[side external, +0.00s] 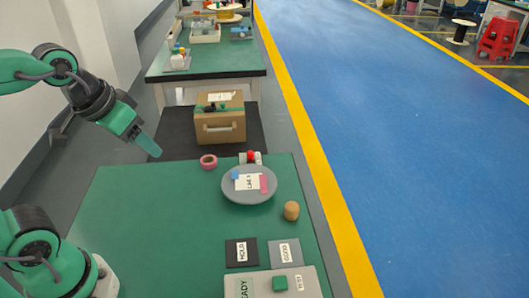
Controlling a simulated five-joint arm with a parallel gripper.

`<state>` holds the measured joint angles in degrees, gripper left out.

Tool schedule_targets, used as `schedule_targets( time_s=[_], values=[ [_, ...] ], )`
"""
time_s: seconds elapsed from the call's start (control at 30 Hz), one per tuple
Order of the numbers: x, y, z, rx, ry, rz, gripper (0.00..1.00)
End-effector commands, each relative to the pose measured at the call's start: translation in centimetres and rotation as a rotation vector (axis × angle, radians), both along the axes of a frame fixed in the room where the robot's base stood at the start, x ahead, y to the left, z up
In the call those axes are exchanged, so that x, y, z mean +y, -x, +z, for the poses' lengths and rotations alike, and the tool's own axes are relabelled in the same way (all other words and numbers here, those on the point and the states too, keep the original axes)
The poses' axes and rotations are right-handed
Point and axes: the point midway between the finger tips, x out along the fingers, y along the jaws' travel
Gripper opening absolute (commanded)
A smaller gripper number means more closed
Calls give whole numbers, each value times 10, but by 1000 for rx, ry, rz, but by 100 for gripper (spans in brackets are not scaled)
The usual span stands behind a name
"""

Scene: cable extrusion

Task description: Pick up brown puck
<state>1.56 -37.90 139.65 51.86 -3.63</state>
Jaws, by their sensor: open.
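The brown puck (291,211) is a short tan-brown cylinder standing on the green table (130,215), near the table's right edge. It sits just right of and below the round grey plate, apart from it. My gripper (150,147) hangs at the upper left, above the table's far left part. It is open and empty, and well away from the puck. Its jaws are seen nearly edge-on, so the gap between them is hard to see.
A grey plate (232,193) with a white label lies mid-table. A pink ring (208,162) and a red-and-white item (250,157) are behind it. A black card (242,252), a grey card (285,252) and a light panel (312,284) lie in front. The table's left side is clear.

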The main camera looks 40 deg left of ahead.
Motion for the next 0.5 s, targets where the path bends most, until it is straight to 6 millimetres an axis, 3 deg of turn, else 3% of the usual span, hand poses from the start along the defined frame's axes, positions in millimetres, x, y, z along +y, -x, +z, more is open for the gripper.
schedule_targets(
  time_s=[0.5],
  values=[
    [-43,-85,-1,148,91,130,59]
  ],
)
